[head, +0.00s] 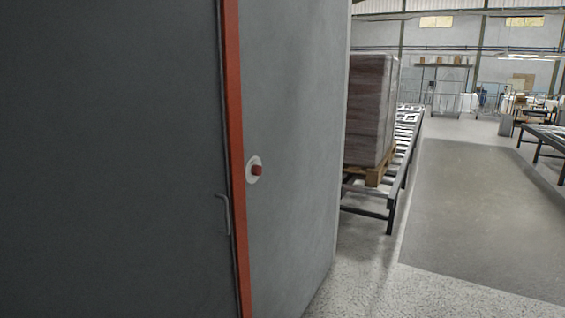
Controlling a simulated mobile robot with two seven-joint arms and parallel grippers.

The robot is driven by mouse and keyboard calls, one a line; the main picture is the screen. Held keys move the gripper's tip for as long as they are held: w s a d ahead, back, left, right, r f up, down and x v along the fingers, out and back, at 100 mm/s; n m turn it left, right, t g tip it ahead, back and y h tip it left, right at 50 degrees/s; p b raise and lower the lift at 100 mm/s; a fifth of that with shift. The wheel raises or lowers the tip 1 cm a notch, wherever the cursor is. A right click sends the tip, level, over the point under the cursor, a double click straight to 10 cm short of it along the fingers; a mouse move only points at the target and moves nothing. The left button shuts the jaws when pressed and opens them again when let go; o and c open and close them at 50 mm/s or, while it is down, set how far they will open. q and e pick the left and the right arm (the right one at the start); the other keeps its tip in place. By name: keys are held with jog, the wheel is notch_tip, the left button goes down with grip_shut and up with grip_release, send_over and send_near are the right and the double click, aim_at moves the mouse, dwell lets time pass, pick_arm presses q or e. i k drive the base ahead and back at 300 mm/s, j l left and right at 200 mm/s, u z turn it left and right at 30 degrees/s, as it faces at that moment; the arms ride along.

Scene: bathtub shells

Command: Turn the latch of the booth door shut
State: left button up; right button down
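The booth door (110,160) is a large dark grey panel filling the left of the head view. It stands beside a vertical red frame strip (235,160), with a thin dark line between them; I cannot tell whether it is fully closed. A small grey bent handle (227,212) is on the door near the strip. Right of the strip, a round white plate with a small red knob (257,170) sits on the grey booth wall (295,130). This looks like the latch, and its turn position is too small to tell. Neither of my grippers is in view.
Right of the booth, a wrapped pallet load (370,110) stands on a roller conveyor (400,165). Open floor with a darker grey area (480,220) lies to the right. Another conveyor (548,138) is at the far right edge.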

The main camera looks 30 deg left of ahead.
aim_at(257, 171)
jog(key=i+u, duration=0.3)
jog(key=i, duration=0.15)
jog(key=i+l+u, duration=0.25)
jog(key=i, duration=0.2)
jog(key=i+l+u, duration=0.3)
jog(key=i, duration=0.15)
